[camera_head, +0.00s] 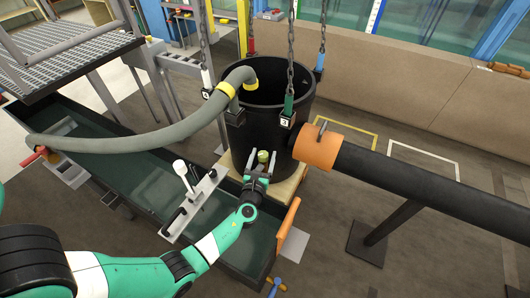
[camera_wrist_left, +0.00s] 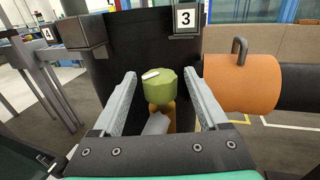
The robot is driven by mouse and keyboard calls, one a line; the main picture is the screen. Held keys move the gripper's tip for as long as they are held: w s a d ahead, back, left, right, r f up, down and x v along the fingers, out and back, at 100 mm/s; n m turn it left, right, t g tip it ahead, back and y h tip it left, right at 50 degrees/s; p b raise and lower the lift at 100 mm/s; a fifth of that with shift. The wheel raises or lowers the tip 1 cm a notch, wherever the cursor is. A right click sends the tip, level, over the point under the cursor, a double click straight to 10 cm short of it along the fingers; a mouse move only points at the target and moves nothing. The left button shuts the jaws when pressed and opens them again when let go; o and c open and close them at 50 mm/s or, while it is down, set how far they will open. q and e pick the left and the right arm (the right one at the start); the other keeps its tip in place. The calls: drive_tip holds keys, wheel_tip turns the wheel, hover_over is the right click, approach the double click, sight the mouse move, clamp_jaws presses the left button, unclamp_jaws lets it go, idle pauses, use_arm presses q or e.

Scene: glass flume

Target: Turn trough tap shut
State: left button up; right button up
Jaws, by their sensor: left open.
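A green faceted knob (camera_head: 263,156) with a white mark on its top stands in front of the black tub. In the left wrist view the knob (camera_wrist_left: 160,88) sits on an orange-yellow stem, between the two grey fingers. My left gripper (camera_head: 262,165) is open around the knob, with a gap visible on each side. Part of the stem is hidden behind a grey piece between the fingers. A blue-handled fitting (camera_head: 276,286) is at the trough's near end. Which fitting is the trough tap I cannot tell for sure. My right gripper is not in view.
The black tub (camera_head: 290,125) has chains and numbered tags at its rim. An orange-ended black pipe (camera_head: 400,180) lies to the right. A grey hose (camera_head: 150,138) arches over the long trough (camera_head: 130,165). A bracket with a white-knobbed lever (camera_head: 183,175) spans the trough.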

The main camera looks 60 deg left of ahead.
use_arm(q)
drive_tip(key=x, duration=0.3)
drive_tip(key=shift+w+a+b, duration=0.1)
drive_tip(key=shift+b, duration=0.25)
clamp_jaws()
drive_tip(key=shift+t+h, duration=0.3)
drive_tip(key=shift+t, duration=0.1)
